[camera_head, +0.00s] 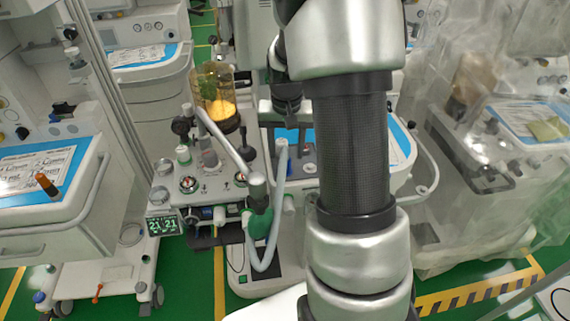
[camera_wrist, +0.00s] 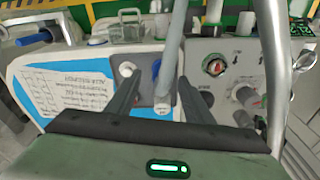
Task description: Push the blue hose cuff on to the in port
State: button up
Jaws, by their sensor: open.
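A pale grey-blue hose (camera_head: 281,185) loops down at the front of the middle cart, its upper end just below my gripper (camera_head: 284,118). In the wrist view the hose (camera_wrist: 171,55) runs down between my gripper's two dark fingers (camera_wrist: 160,85), ending in a pale tip. The fingers are apart; I see no grip on the hose. A small blue part (camera_wrist: 156,68) shows beside the hose on a grey panel; I cannot tell whether it is the cuff. A white round fitting (camera_wrist: 127,69) stands left of it. I cannot tell which fitting is the in port.
A silver bent tube (camera_head: 225,140) rises beside the hose, and also crosses the wrist view at right (camera_wrist: 271,60). A gauge (camera_wrist: 215,65) and knobs lie near it. A canister (camera_head: 214,95) stands behind. Other carts flank both sides; the right one (camera_head: 490,150) is under plastic.

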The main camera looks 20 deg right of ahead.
aim_at(286, 158)
jog(key=shift+w+d+f, duration=0.1)
jog(key=shift+w+f, duration=0.25)
jog(key=shift+f, duration=0.65)
jog(key=shift+w+d+f, duration=0.15)
jog(key=shift+w+f, duration=0.15)
jog(key=shift+f, duration=0.65)
jog(key=shift+w+d+f, duration=0.1)
jog(key=shift+w+f, duration=0.25)
jog(key=shift+f, duration=0.65)
jog(key=c, duration=1.1)
